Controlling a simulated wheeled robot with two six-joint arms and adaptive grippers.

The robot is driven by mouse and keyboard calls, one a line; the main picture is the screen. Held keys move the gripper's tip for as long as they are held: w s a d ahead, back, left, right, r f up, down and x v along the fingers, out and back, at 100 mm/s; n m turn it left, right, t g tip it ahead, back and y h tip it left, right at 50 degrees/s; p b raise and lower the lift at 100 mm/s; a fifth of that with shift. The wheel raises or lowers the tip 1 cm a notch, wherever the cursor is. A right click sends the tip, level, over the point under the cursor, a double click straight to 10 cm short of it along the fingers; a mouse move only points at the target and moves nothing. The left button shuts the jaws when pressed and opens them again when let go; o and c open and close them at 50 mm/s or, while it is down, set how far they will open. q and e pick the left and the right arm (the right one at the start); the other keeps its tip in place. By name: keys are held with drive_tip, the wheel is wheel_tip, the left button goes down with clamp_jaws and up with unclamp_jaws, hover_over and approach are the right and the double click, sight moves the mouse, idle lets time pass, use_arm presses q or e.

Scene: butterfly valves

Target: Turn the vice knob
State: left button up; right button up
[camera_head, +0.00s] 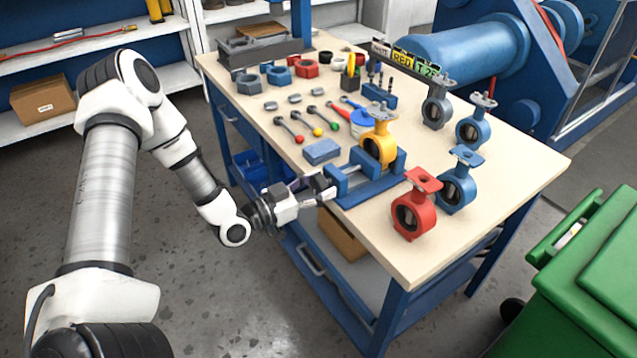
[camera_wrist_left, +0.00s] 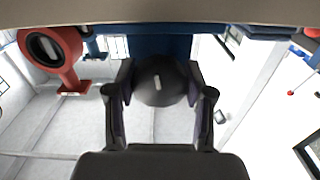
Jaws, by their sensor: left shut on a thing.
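The blue vice (camera_head: 372,190) sits at the table's near edge with a yellow butterfly valve (camera_head: 380,147) in it. My left gripper (camera_head: 326,187) reaches in from the left to the near end of the vice. In the left wrist view, the vice knob (camera_wrist_left: 161,84) is a dark round piece with a light mark on its face. The fingers of my left gripper (camera_wrist_left: 161,88) lie on both sides of the knob, shut on it. In the head view the knob is mostly hidden by the fingers. My right gripper is not in view.
A red valve (camera_head: 413,205) and a blue valve (camera_head: 459,180) stand right of the vice; the red one also shows in the wrist view (camera_wrist_left: 66,75). A blue block (camera_head: 322,151) lies left of it. A green bin (camera_head: 590,275) stands at the lower right.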

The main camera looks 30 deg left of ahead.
sight(313, 187)
use_arm(q)
drive_tip(key=m+p, duration=0.1)
drive_tip(key=m, duration=0.5)
drive_tip(key=shift+p, duration=0.35)
drive_tip(key=shift+m, duration=0.3)
drive_tip(key=o, duration=1.2)
drive_tip(key=shift+c, duration=0.2)
drive_tip(key=shift+a, duration=0.1)
drive_tip(key=v, duration=0.6)
drive_tip(key=shift+s+a, duration=0.25)
drive_tip(key=shift+s, duration=0.4)
